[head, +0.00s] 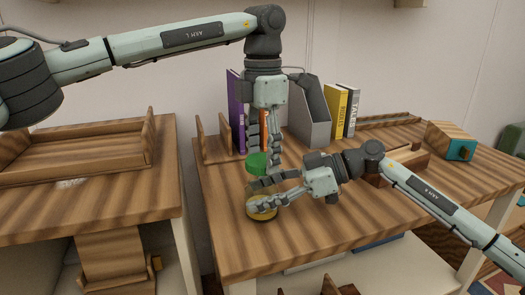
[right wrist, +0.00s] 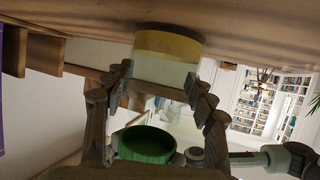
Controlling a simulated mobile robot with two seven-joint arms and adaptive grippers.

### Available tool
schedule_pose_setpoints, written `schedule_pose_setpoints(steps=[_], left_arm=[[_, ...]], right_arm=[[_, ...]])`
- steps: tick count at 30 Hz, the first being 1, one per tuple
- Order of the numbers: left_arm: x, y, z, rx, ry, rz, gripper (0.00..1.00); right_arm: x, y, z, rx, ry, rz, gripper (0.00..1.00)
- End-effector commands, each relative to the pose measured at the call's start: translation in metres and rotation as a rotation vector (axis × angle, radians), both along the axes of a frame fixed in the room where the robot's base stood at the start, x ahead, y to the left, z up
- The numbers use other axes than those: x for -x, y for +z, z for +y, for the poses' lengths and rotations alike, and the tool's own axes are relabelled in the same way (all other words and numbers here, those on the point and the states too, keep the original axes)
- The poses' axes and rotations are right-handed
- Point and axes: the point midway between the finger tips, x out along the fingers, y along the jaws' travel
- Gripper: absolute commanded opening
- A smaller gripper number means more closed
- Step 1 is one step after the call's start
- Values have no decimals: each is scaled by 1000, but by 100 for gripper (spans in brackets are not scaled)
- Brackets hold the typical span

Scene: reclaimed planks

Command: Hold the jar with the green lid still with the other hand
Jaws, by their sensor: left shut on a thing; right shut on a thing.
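The jar (head: 262,211), with a yellow lower part, stands upright on the striped wooden table. My right gripper (head: 278,192) reaches in from the right and is shut around the jar's upper part. In the right wrist view the jar (right wrist: 167,45) appears upside down between the two fingers. The green lid (head: 257,163) is above the jar, apart from it, and its hollow underside shows in the right wrist view (right wrist: 147,145). My left gripper (head: 264,146) points down from above and is shut on the lid. The fingers partly hide the jar's upper part.
Behind are books (head: 341,108), a grey file holder (head: 311,115) and a wooden rack (head: 215,142). A wooden box with a teal end (head: 452,142) stands at the right. The table front (head: 235,245) is clear. A gap separates the left table (head: 95,195).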

Motion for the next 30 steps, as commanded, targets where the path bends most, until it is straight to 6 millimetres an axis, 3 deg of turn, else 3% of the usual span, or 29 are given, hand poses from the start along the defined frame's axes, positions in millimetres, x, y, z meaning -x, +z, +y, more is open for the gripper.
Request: schedule_pose_setpoints(steps=[3,17,30], left_arm=[[0,-10,0,0,1,1,43],[0,-10,0,0,1,0,43],[0,-28,0,-1,2,0,43]], right_arm=[[0,0,0,0,0,0,4],[0,0,0,0,0,0,4],[0,0,0,0,0,0,4]])
